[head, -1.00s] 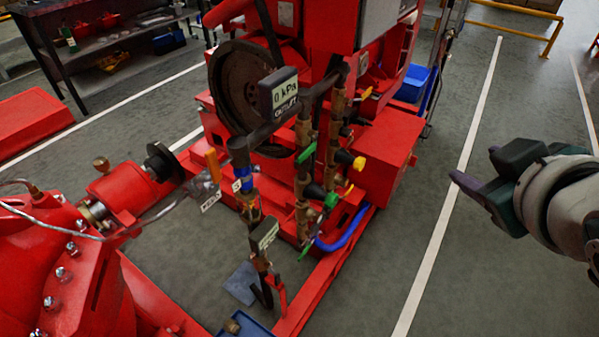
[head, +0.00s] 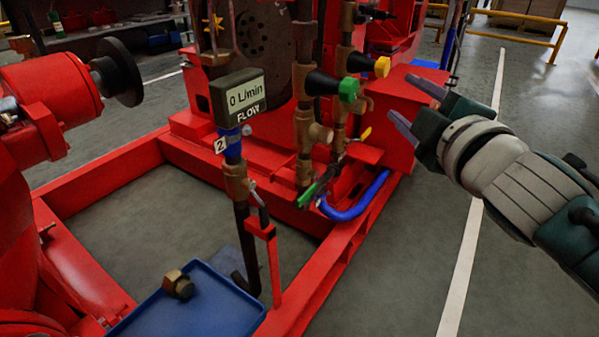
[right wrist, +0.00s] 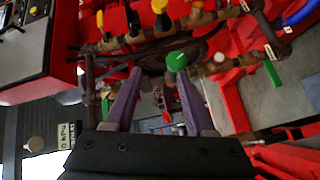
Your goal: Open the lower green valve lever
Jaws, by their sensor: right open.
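The lower green valve lever (head: 312,192) is at the bottom of a brass pipe on the red pumpset, below a green knob (head: 348,89). It tilts down to the left. In the right wrist view a green lever (right wrist: 271,73) shows at the right, beyond the green knob (right wrist: 177,61). My right gripper (head: 414,106) is open and empty, up and to the right of the lever and apart from it. Its two fingers also show in the right wrist view (right wrist: 160,76), with the green knob ahead of the right fingertip. My left gripper is out of view.
A blue tray (head: 190,310) lies in front. Clear floor (head: 530,285) is at the right.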

